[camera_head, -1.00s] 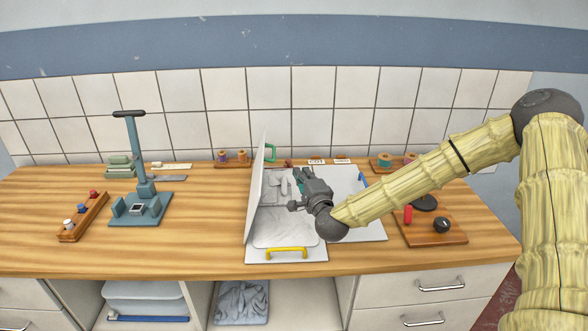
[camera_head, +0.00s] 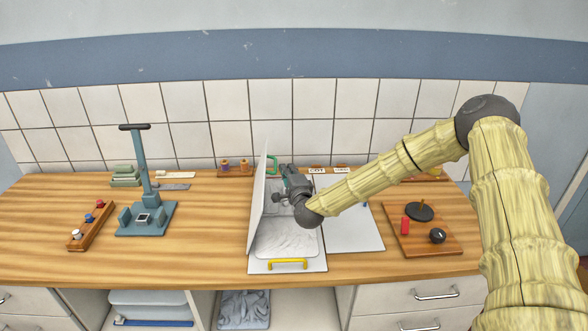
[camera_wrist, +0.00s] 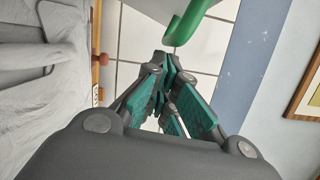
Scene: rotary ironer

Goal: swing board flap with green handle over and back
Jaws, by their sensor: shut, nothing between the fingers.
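The board flap (camera_head: 259,205) stands nearly upright at the left of the white board, seen almost edge-on in the head view. Its green handle (camera_head: 272,164) is at the upper far end of the flap. In the wrist view the green handle (camera_wrist: 188,22) shows just beyond the fingertips. My gripper (camera_head: 287,173) is over the board, right of the flap and close to the handle. In the wrist view my gripper (camera_wrist: 168,62) is shut with nothing between its teal-padded fingers. Whether the fingertips touch the handle I cannot tell.
A yellow handle (camera_head: 287,263) is at the board's front edge. A blue press stand (camera_head: 146,215) is left, a wooden knob panel (camera_head: 418,233) right. Thread spools (camera_head: 235,168) stand behind. The table between press and flap is clear.

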